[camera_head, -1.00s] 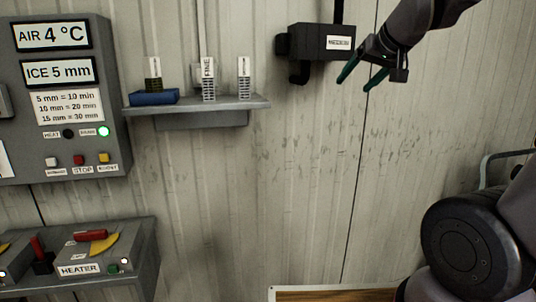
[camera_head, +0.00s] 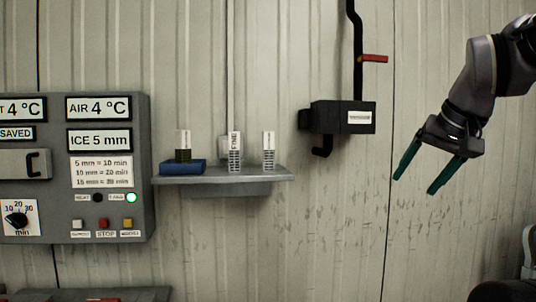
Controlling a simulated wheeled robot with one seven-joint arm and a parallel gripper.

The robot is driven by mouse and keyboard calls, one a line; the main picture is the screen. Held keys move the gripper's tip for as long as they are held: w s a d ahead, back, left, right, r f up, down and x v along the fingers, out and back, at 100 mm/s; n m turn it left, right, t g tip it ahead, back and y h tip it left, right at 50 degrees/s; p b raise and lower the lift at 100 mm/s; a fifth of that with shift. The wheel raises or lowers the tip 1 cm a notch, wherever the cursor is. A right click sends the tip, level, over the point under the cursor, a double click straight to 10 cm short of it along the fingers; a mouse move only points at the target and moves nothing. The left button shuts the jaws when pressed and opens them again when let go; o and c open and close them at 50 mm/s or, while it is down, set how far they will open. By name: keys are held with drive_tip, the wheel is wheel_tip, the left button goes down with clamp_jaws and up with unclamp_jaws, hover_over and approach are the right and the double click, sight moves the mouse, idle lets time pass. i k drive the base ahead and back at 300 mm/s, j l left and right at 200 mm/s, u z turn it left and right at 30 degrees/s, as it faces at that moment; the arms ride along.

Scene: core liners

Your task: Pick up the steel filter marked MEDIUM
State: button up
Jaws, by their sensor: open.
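Three small filters stand upright on a grey wall shelf (camera_head: 235,189) left of centre. The middle one (camera_head: 235,152) has a white tag that seems to read FINE. The right one (camera_head: 268,151) is metal-coloured with a white tag too small to read. The left one (camera_head: 183,155) has a dark body and an unreadable tag, and stands on a blue pad (camera_head: 180,168). I cannot tell which is marked MEDIUM. My gripper (camera_head: 415,185) is open and empty, with green fingers pointing down-left, well to the right of the shelf.
A black wall box (camera_head: 344,117) with a blurred label, a hook and a red lever (camera_head: 375,58) above it sits between shelf and gripper. A grey control panel (camera_head: 143,170) is at the left. The wall below the box is clear.

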sight(268, 136)
drive_tip(key=j, duration=1)
drive_tip(key=j+z, duration=0.15)
drive_tip(key=j, duration=0.85)
drive_tip(key=k+j, duration=0.15)
drive_tip(key=j, duration=0.85)
drive_tip(key=i+z, duration=0.05)
